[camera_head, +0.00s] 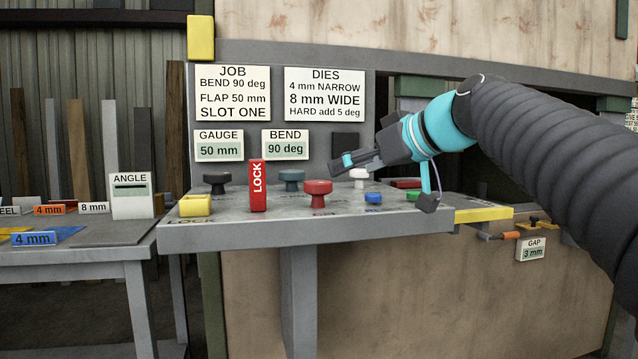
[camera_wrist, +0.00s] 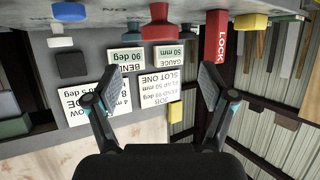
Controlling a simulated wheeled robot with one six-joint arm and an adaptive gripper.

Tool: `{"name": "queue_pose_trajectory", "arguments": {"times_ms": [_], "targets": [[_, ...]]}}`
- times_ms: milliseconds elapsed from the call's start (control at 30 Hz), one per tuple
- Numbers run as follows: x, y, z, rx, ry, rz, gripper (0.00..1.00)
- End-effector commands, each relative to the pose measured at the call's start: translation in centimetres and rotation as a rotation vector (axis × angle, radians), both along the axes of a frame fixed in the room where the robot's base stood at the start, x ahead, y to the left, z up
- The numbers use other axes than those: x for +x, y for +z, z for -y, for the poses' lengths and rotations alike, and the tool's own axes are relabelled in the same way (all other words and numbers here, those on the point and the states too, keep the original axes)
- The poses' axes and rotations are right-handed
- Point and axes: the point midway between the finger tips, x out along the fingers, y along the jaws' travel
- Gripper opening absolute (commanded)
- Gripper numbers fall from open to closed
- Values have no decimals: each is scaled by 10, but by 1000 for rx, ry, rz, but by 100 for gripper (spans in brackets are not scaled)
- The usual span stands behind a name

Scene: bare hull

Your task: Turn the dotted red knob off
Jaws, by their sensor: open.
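The red knob (camera_head: 317,193) stands on the grey bench top (camera_head: 200,236), right of the red LOCK lever (camera_head: 257,186). Its round cap sits on a narrower stem. I cannot make out dots on it or which way it is set. My gripper (camera_head: 385,183) is open and empty, to the right of the red knob and apart from it. In the wrist view, which is upside down, the red knob (camera_wrist: 160,26) shows at the top, beyond the spread fingers (camera_wrist: 148,90). Nothing is between the fingers.
A black knob (camera_head: 217,180), a teal knob (camera_head: 291,179) and a white knob (camera_head: 359,177) stand nearby. A blue button (camera_head: 373,197) and a yellow block (camera_head: 195,205) are on the bench. A panel with a JOB sign (camera_head: 232,92) rises behind. A side table (camera_head: 110,235) stands left.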

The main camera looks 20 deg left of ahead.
Motion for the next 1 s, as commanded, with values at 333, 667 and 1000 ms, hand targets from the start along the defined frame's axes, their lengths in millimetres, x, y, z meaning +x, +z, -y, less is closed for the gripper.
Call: {"name": "queue_pose_trajectory", "arguments": {"times_ms": [333, 667, 1000], "targets": [[30, -24, -53, -1, 2, -3, 82], [48, -39, -82, -1, 0, -2, 82], [49, -41, -85, -1, -1, -1, 82]]}}
